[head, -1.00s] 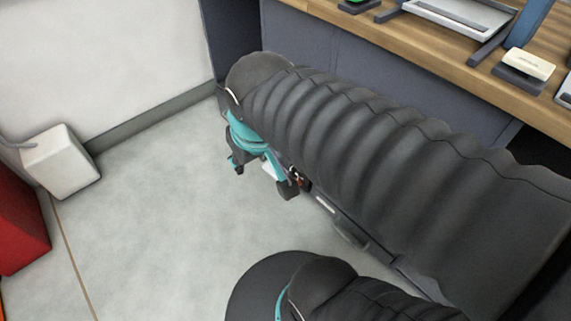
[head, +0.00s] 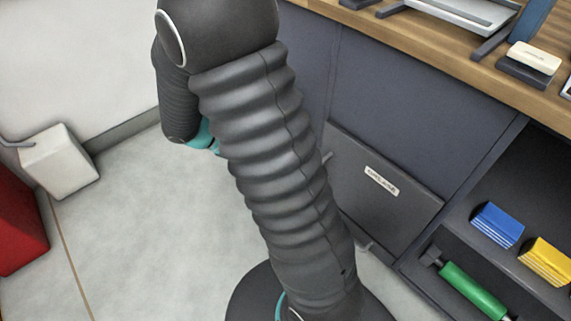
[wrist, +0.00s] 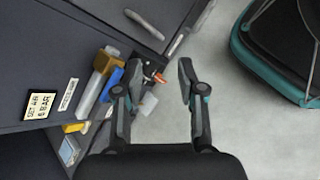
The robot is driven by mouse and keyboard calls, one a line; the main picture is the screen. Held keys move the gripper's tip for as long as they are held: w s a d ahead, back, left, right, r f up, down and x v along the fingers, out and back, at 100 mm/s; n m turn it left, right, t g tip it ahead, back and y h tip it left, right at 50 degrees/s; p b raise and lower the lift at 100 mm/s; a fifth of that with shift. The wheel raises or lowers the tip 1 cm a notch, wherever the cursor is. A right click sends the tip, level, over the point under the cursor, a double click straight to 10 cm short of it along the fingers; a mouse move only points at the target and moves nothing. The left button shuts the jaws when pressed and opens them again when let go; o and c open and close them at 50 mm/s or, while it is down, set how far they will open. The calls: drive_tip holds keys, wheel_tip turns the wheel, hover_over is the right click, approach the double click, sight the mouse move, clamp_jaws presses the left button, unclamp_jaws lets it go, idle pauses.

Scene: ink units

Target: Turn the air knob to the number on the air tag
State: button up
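My gripper (wrist: 159,78) is open in the wrist view, its two dark fingers apart and holding nothing. A small orange-red part (wrist: 158,77) on a dark fitting shows between the fingertips. I cannot tell whether it is the air knob, nor how far beyond the fingers it lies. A cream tag (wrist: 40,104) with black print is on the dark cabinet at left; it seems to read "SET AIR 6 BAR". In the head view, my arm hides the gripper, and no knob can be made out.
A white label (head: 381,180) is on a grey cabinet panel (head: 350,205). An open shelf holds a blue block (head: 497,225), a yellow block (head: 546,262) and a green cylinder (head: 473,290). A wooden worktop (head: 450,65) runs above. A white box (head: 60,162) stands on the floor at left.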

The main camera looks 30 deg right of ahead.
drive_tip(key=w+f+n+t+h, duration=0.2)
drive_tip(key=f+n+h, duration=0.15)
drive_tip(key=f, duration=0.55)
drive_tip(key=w+d+f+n+t+h+b, duration=0.1)
drive_tip(key=w+f+n+t+h, duration=0.15)
drive_tip(key=f+n, duration=0.45)
drive_tip(key=w+f+n+t+h, duration=0.2)
drive_tip(key=f, duration=0.8)
drive_tip(key=w+d, duration=0.2)
drive_tip(key=d, duration=1.1)
drive_tip(key=shift+w+d+f+p, duration=0.15)
drive_tip(key=shift+d+f+p, duration=0.1)
drive_tip(key=shift+d+p, duration=0.2)
clamp_jaws()
